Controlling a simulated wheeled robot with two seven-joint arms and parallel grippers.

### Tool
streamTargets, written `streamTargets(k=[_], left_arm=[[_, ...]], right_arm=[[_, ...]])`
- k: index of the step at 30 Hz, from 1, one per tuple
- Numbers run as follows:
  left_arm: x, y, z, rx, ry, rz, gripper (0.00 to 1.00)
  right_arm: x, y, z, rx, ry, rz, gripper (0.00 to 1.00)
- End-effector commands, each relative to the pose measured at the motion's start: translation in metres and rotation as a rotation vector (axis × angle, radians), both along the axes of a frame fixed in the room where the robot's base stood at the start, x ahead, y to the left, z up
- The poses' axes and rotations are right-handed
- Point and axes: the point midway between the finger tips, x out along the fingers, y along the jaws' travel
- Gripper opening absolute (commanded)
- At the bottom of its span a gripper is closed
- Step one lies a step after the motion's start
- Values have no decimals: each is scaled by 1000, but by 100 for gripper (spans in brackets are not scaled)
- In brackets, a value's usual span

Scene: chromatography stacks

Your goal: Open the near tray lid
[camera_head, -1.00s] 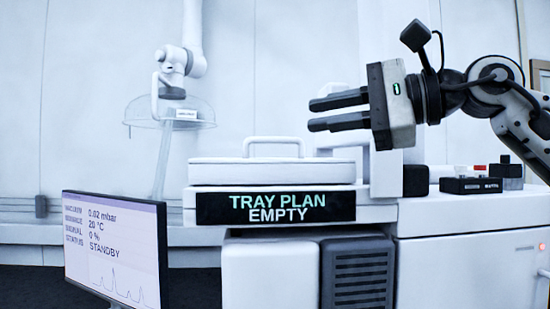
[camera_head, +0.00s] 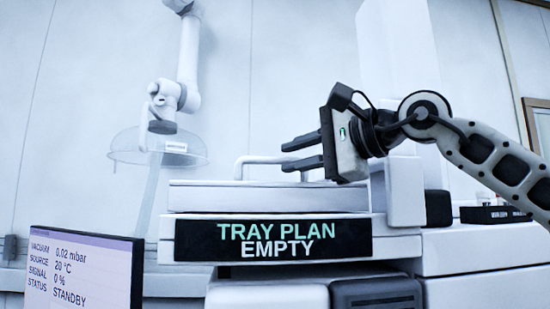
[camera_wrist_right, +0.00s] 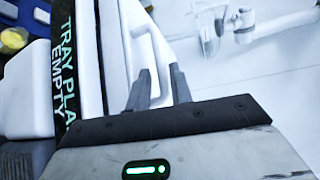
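The white tray lid (camera_head: 215,196) lies flat and closed on its tray, above a black sign reading "TRAY PLAN EMPTY" (camera_head: 270,238). A white bar handle (camera_head: 240,166) stands up from the lid, its right part hidden behind my gripper. My right gripper (camera_head: 286,155) is open, its two dark fingers pointing left at about the handle's height. My left gripper is not in view.
A monitor (camera_head: 80,268) showing "STANDBY" stands at the front left. A jointed white extraction arm with a clear hood (camera_head: 160,147) hangs at the back left. A white block (camera_head: 405,190) and a dark control box (camera_head: 495,214) sit to the right of the lid.

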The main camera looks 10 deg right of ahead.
Motion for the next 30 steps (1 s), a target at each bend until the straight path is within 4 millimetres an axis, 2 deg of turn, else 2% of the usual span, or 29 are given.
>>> streamTargets(k=[3, 9, 20, 22, 30], left_arm=[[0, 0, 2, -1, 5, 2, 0], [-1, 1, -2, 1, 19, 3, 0], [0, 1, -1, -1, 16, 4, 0], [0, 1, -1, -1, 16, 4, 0], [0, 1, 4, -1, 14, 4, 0]], right_arm=[[15, 16, -2, -1, 3, 0, 22], [29, 30, -5, 0, 1, 0, 22], [32, 32, -6, 1, 0, 0, 22], [32, 32, -6, 1, 0, 0, 2], [32, 32, -3, 1, 7, 0, 0]])
